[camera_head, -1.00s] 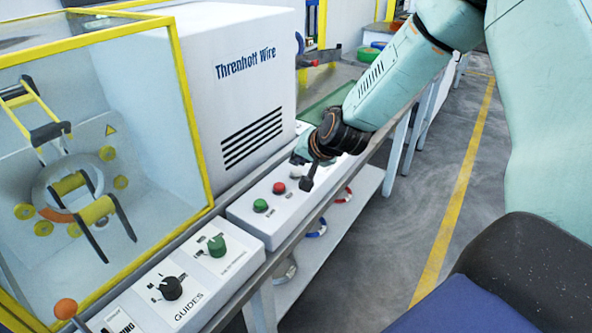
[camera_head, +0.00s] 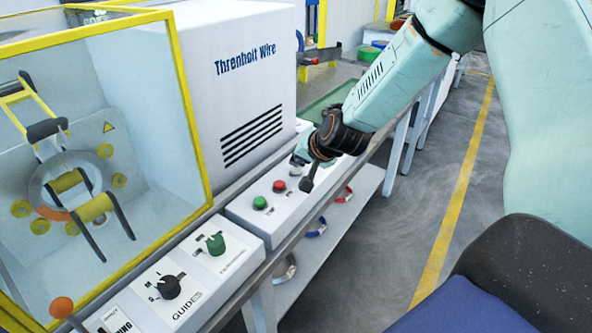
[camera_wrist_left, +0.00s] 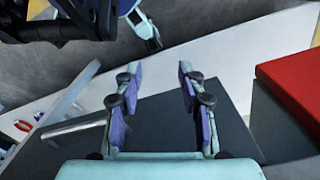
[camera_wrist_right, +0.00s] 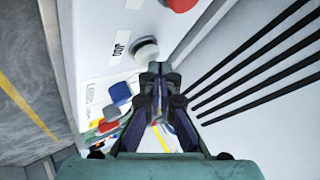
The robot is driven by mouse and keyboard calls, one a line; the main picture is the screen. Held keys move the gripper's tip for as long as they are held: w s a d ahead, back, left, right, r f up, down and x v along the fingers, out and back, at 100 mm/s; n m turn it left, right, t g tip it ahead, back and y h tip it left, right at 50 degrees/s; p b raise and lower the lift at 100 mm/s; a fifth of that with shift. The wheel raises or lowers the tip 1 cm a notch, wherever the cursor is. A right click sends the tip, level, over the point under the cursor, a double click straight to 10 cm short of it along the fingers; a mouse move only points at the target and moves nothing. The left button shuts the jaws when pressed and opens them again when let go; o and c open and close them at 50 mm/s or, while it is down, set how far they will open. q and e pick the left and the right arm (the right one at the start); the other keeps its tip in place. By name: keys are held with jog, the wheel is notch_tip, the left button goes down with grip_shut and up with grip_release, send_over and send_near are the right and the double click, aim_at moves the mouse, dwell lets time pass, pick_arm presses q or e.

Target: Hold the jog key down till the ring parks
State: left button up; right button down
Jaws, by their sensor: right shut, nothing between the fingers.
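The jog key (camera_wrist_right: 146,50) is a pale round button beside the JOG label in the right wrist view. My right gripper (camera_wrist_right: 157,70) is shut and empty, its tips at the key's near edge; whether they press it I cannot tell. In the head view the right gripper (camera_head: 299,158) points down at the far end of the button panel and partly hides the key. The grey ring (camera_head: 104,182) with an orange segment stands among yellow rollers inside the yellow-framed glass guard. My left gripper (camera_wrist_left: 159,76) is open and empty, outside the head view.
A red button (camera_head: 279,186) and a green button (camera_head: 260,203) sit on the same panel. Nearer are a black knob (camera_head: 168,287), a green knob (camera_head: 216,244) and an orange ball-topped lever (camera_head: 62,307). The white machine housing (camera_head: 240,100) rises behind the panel.

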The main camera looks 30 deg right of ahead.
aim_at(298, 170)
jog(key=shift+f+b, duration=0.4)
jog(key=shift+f, duration=0.05)
dwell(0.8)
jog(key=shift+r, duration=0.1)
jog(key=shift+s+r+p, duration=0.1)
jog(key=shift+r+p, duration=0.8)
jog(key=shift+p, duration=0.1)
notch_tip(298, 170, up, 5)
jog(key=p, duration=0.5)
jog(key=shift+f, duration=0.1)
dwell(0.4)
